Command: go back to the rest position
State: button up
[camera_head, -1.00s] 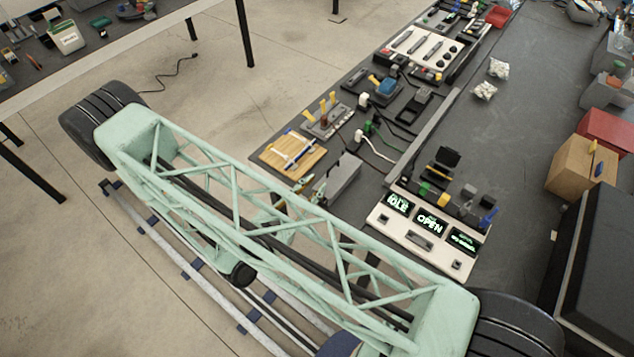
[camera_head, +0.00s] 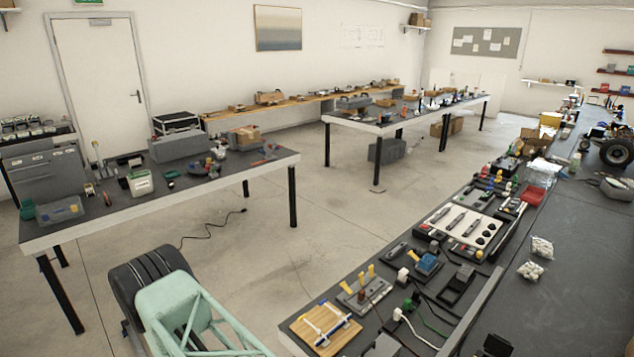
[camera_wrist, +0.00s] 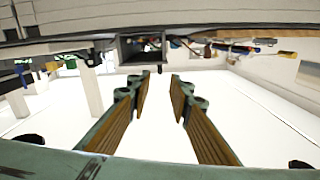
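My gripper (camera_wrist: 160,92) shows in the wrist view with its two wood-toned, green-backed fingers apart and nothing between them. Beyond the fingertips is a pale, bright floor. A dark bench edge with several small items runs across the top of that view. In the head view only part of my mint-green lattice arm (camera_head: 190,315) shows at the lower left, and the gripper itself is out of that picture. No held object shows in either view.
The near bench (camera_head: 580,235) on the right carries a white tool panel (camera_head: 462,228), a wooden board (camera_head: 325,326), a red bin (camera_head: 532,195) and two white bags. A dark table (camera_head: 235,168) stands at left. Open floor (camera_head: 265,235) lies between, with a black cable.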

jog(key=shift+w+d+r+m, duration=0.15)
jog(key=shift+d+r+m, duration=0.05)
jog(key=shift+r+m, duration=0.45)
jog(key=s+d+r+m+g+b, duration=0.15)
jog(key=d+r+m+g, duration=0.25)
jog(key=r+m, duration=0.4)
jog(key=s+d+r+m+g+b, duration=0.1)
jog(key=s+d+r+m+g, duration=0.3)
jog(key=r+m, duration=0.4)
jog(key=s+d+r+m+g+b, duration=0.1)
jog(key=d+r+m+g, duration=0.35)
jog(key=r+m, duration=0.35)
jog(key=s+d+r+m+g+y+b, duration=0.15)
jog(key=s+r+m+y, duration=0.25)
jog(key=s+r+m, duration=0.5)
jog(key=s+d+r+m+y+b, duration=0.1)
jog(key=s+d+r+m+y, duration=0.25)
jog(key=s+m, duration=0.6)
jog(key=s+a+r+m+t+y+b, duration=0.3)
jog(key=s+a+r+m+t+y, duration=0.2)
jog(key=m, duration=1.1)
jog(key=shift+s+a+r+m+t+y, duration=0.2)
jog(key=shift+s+r+m+t+y, duration=0.2)
jog(key=shift+r, duration=0.3)
